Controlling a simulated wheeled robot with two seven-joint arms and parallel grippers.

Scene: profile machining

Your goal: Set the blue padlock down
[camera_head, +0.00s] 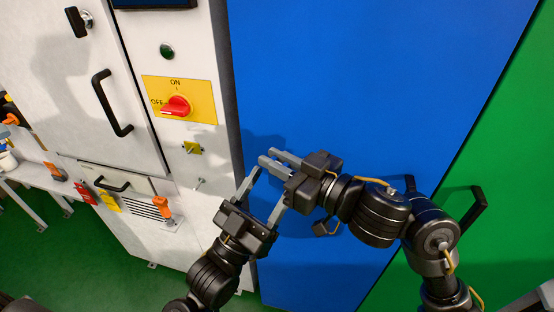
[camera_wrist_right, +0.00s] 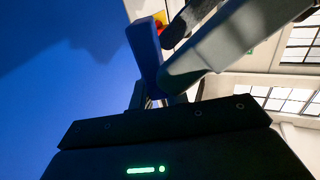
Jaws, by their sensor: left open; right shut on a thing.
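My right gripper (camera_head: 272,158) is in front of the blue panel, its fingers pointing left towards the white cabinet. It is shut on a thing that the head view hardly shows. In the right wrist view, a narrow blue shape (camera_wrist_right: 145,52) shows beside the grey finger of my right gripper (camera_wrist_right: 172,80); it looks like the blue padlock, but its outline is unclear. My left gripper (camera_head: 266,192) is open just below, its fingers spread wide and pointing up towards the right gripper. I cannot tell whether the two grippers touch.
The white cabinet has a red switch (camera_head: 177,106) on a yellow plate, a black handle (camera_head: 111,103) and a small yellow fitting (camera_head: 192,148). Orange-handled items (camera_head: 162,207) and red and yellow tags (camera_head: 86,193) are lower left. A blue panel (camera_head: 360,60) stands behind both grippers.

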